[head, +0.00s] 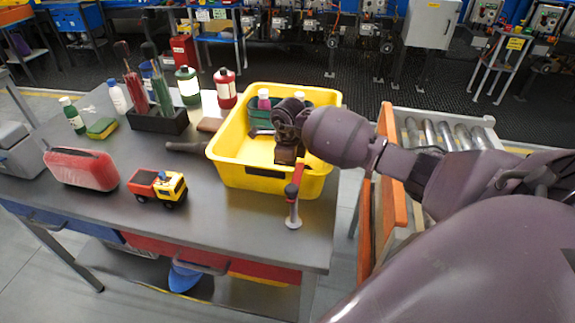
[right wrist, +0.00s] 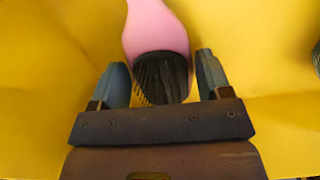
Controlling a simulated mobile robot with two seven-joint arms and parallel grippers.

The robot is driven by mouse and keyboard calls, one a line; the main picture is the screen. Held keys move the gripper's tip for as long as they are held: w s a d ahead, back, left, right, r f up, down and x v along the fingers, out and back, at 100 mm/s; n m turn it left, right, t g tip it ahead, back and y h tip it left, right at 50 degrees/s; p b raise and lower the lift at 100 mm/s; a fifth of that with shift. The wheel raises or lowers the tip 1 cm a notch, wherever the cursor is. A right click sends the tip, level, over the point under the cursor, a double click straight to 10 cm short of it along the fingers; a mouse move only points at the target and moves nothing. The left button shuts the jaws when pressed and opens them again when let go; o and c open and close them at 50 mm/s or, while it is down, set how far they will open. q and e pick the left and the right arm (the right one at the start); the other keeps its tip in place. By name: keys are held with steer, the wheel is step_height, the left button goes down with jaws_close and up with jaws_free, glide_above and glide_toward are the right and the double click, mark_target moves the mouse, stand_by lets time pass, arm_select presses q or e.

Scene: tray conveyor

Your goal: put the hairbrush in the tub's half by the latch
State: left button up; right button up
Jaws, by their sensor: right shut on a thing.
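The yellow tub (head: 265,180) stands at the right end of the table. My right gripper (head: 286,155) is over and partly inside the tub. In the right wrist view the pink hairbrush (right wrist: 157,25) has its dark bristle head between the two fingers of my right gripper (right wrist: 165,80), with yellow tub walls around it. The gripper is shut on the hairbrush. In the head view the gripper hides the brush. A red and grey upright piece (head: 293,207) is at the tub's front right; I cannot tell whether it is the latch. My left gripper is not in view.
A toy truck (head: 158,187), a red case (head: 81,168) and a dark tool holder (head: 158,122) are on the table. A roller conveyor (head: 440,132) with an orange rail is right.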

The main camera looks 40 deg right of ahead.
steer(key=shift+r, duration=0.1)
steer(key=o, duration=1)
steer(key=shift+r, duration=6)
